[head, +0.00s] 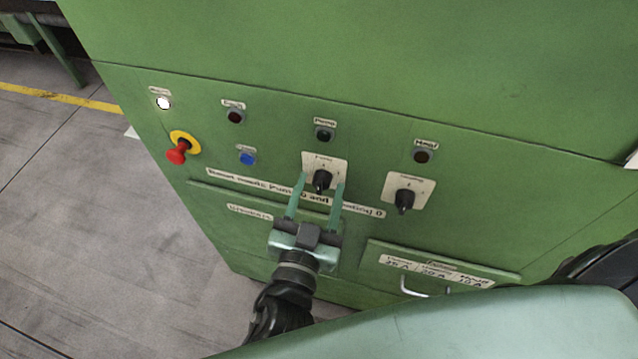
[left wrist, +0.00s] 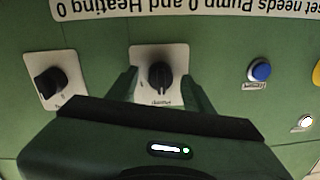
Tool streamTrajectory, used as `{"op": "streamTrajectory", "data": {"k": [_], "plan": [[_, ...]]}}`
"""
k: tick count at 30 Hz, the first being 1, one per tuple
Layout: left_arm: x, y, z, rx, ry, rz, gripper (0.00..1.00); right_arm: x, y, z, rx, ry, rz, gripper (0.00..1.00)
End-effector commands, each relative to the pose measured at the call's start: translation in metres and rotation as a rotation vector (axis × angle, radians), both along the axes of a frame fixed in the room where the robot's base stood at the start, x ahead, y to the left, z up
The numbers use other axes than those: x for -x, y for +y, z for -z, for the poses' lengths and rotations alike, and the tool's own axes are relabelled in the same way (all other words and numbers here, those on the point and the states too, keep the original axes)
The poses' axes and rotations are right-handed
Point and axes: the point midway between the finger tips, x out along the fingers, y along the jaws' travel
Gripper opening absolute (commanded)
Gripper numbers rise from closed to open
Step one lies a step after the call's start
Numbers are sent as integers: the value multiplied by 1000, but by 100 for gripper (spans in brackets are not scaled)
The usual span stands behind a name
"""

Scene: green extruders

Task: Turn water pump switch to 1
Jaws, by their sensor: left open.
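The pump switch is a black rotary knob (head: 322,180) on a pale plate in the middle of the green panel. It also shows in the left wrist view (left wrist: 160,75), where the picture is upside down. My left gripper (head: 320,182) is open, with its two green fingers pointing at the panel, one on each side of the knob. In the left wrist view the fingers (left wrist: 160,82) also flank the knob, with gaps on both sides. I cannot tell how deep the fingertips reach. The digits on the plate are too small to read surely. My right gripper is not in view.
A second black knob (head: 404,200) sits to the right. A red emergency button (head: 177,152), a blue button (head: 247,158) and several lamps are on the panel. A drawer-like cover with a metal handle (head: 425,291) is below right. Grey floor (head: 90,220) lies open at the left.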

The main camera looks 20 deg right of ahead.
Motion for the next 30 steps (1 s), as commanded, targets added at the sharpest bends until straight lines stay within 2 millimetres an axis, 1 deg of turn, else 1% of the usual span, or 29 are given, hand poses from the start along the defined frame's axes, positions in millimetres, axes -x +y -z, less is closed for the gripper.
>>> {"op": "streamTrajectory", "data": {"k": [8,11,12,14,23,30], "plan": [[-2,-1,1,0,0,0,51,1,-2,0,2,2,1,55],[-2,-1,1,0,0,0,26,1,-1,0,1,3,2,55],[-2,-1,1,0,0,0,15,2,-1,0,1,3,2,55],[-2,-1,1,0,0,0,0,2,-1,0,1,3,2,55],[-2,-1,1,-20,-13,0,0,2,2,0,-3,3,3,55],[-2,-1,1,-115,-78,0,0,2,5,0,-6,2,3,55]]}}
